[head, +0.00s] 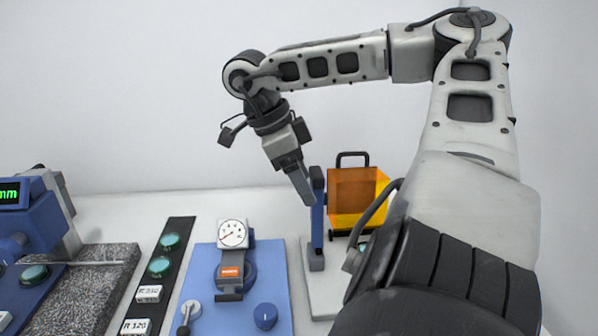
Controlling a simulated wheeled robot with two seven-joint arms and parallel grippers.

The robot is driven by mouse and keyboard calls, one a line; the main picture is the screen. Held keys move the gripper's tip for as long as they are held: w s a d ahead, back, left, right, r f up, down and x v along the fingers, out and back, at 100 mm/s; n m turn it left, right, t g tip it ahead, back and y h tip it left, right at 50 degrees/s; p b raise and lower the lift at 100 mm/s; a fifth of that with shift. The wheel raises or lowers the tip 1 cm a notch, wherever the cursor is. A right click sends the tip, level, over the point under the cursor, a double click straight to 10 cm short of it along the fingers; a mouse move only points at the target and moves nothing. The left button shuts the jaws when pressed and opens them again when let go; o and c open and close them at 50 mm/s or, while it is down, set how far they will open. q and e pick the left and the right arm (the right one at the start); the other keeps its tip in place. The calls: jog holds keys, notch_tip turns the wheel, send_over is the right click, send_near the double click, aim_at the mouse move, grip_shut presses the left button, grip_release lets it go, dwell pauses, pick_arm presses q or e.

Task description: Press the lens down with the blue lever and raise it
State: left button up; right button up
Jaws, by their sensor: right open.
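My right gripper (302,189) reaches down from the upper middle, its fingers open and pointing down to the right. Its fingertips are right beside the upper part of the blue lever (317,220); I cannot tell whether they touch. The lever stands upright, with a dark top end and a grey foot on a pale base plate (293,262). Behind it stands an orange see-through screen (352,190) with a black handle on top. The lens cannot be made out clearly; my right arm hides much of the space below the screen. My left gripper is not in view.
Left of the base plate is a blue plate (205,262) with a dial gauge (233,234) and a blue knob (265,316). A black strip (178,238) holds green discs and labels. A granite slab (92,285) and a blue device with a green display (38,225) stand far left.

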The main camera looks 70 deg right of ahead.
jog(key=v, duration=1.6)
jog(key=shift+w+f, duration=0.1)
